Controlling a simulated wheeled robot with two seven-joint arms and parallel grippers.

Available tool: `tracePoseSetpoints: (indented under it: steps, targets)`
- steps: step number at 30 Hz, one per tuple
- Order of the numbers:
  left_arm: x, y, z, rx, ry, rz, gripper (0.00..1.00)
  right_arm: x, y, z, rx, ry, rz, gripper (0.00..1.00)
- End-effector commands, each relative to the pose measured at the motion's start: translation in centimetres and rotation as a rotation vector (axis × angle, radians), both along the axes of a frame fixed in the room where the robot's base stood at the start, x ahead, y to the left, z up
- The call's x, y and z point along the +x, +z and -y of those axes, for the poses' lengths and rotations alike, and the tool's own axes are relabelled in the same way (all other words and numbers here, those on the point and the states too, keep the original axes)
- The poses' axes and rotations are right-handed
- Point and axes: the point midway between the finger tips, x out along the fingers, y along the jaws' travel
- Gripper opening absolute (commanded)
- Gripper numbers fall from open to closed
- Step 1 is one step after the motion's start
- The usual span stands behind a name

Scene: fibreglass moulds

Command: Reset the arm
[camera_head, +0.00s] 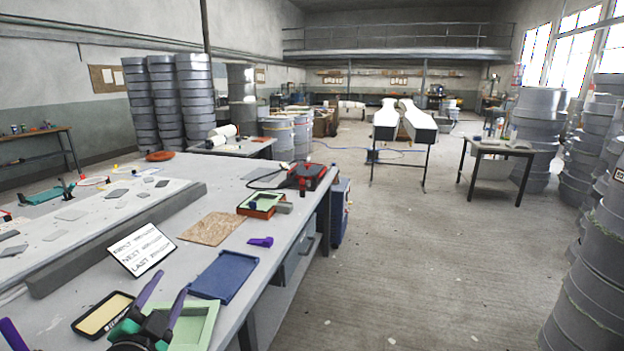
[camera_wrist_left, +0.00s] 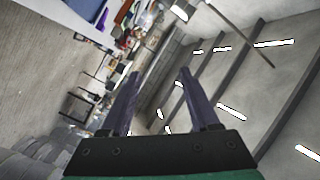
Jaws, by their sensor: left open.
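My left gripper (camera_head: 168,287) is at the bottom of the head view, over the near part of the workbench (camera_head: 180,255). Its two purple fingers are apart, with nothing between them. In the left wrist view the open fingers (camera_wrist_left: 159,76) stand clear, with the room and ceiling lights behind them. The gripper is in front of a light green tray (camera_head: 205,318) and hides part of it. I cannot tell its height above the bench. My right gripper is not in view.
A black-framed yellow pad (camera_head: 103,314), a white text sign (camera_head: 141,249), a blue tray (camera_head: 225,276), a brown board (camera_head: 211,228) and a purple piece (camera_head: 261,241) lie on the bench. A long grey bar (camera_head: 120,238) edges it. Open floor (camera_head: 430,240) is to the right.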

Motion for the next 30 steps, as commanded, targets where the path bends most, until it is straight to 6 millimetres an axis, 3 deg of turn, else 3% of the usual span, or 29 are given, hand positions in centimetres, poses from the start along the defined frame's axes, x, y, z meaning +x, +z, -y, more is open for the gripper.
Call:
tracePoseSetpoints:
  steps: [1,3,6,12,17,26,30]
  targets:
    - [-1.4,-4.0,-1.1,-0.130,0.085,-0.133,0.62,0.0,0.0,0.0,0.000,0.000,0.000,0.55]
    - [-3.8,-9.0,-1.7,-0.269,0.179,-0.315,0.62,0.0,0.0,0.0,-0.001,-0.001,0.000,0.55]
    - [-7.5,-14.5,-1.1,-0.410,0.263,-0.535,0.62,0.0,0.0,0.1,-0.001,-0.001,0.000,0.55]
    - [-14.6,-21.2,1.9,-0.592,0.344,-0.892,0.62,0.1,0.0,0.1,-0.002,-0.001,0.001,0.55]
    - [-20.1,-24.0,5.0,-0.693,0.360,-1.141,0.62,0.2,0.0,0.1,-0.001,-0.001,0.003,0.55]
    - [-19.5,-38.1,5.3,-0.677,0.380,-1.206,0.62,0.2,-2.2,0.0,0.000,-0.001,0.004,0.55]
    - [-21.0,-46.5,5.1,-0.666,0.390,-1.237,0.62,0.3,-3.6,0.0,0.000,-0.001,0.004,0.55]
